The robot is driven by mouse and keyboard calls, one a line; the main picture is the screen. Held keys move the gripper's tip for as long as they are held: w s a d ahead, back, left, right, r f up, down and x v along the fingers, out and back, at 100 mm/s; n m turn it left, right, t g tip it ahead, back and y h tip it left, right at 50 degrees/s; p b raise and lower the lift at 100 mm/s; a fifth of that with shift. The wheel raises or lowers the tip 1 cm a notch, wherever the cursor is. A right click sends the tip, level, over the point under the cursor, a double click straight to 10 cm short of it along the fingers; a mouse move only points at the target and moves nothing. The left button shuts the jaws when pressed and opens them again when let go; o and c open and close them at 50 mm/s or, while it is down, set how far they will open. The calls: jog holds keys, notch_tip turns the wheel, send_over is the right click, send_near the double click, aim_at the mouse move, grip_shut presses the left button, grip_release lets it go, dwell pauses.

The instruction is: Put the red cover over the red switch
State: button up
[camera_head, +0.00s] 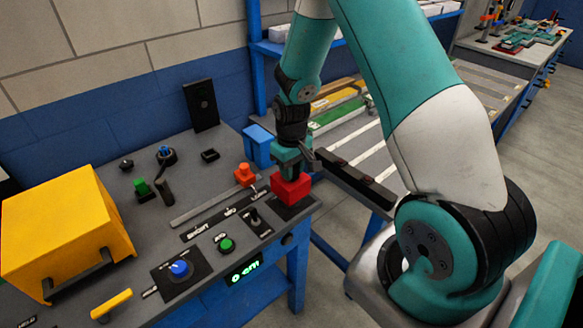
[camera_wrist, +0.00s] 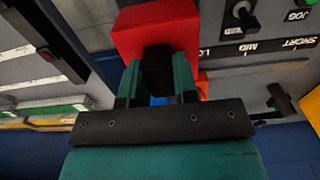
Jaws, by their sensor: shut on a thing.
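The red cover (camera_head: 291,189) is a red box at the right end of the grey panel, over a black plate (camera_head: 297,208). In the wrist view the cover (camera_wrist: 155,28) fills the top middle. My gripper (camera_head: 289,168) is above the cover and shut on it. In the wrist view the gripper's two teal fingers (camera_wrist: 157,78) are closed around a dark part by the cover. I see no red switch for certain; the cover and gripper hide what is beneath. I cannot tell whether the cover touches the plate.
An orange-red knob (camera_head: 245,174) stands just left of the cover. A small lever switch (camera_head: 254,215), a green button (camera_head: 226,244) and a blue dial (camera_head: 180,268) lie nearer. A yellow box (camera_head: 65,230) stands at left. A dark rail (camera_head: 355,180) lies beyond the panel's right edge.

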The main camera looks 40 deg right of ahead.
jog(key=shift+f, duration=0.45)
jog(key=shift+f+b, duration=0.1)
jog(key=shift+b, duration=0.2)
jog(key=shift+f+b, duration=1)
jog(key=shift+f, duration=0.45)
jog(key=o, duration=1)
jog(key=shift+o, duration=0.2)
jog(key=shift+r, duration=0.2)
notch_tip(320, 180, up, 8)
jog(key=p, duration=0.7)
jog(key=shift+r, duration=0.2)
jog(key=shift+f, duration=0.1)
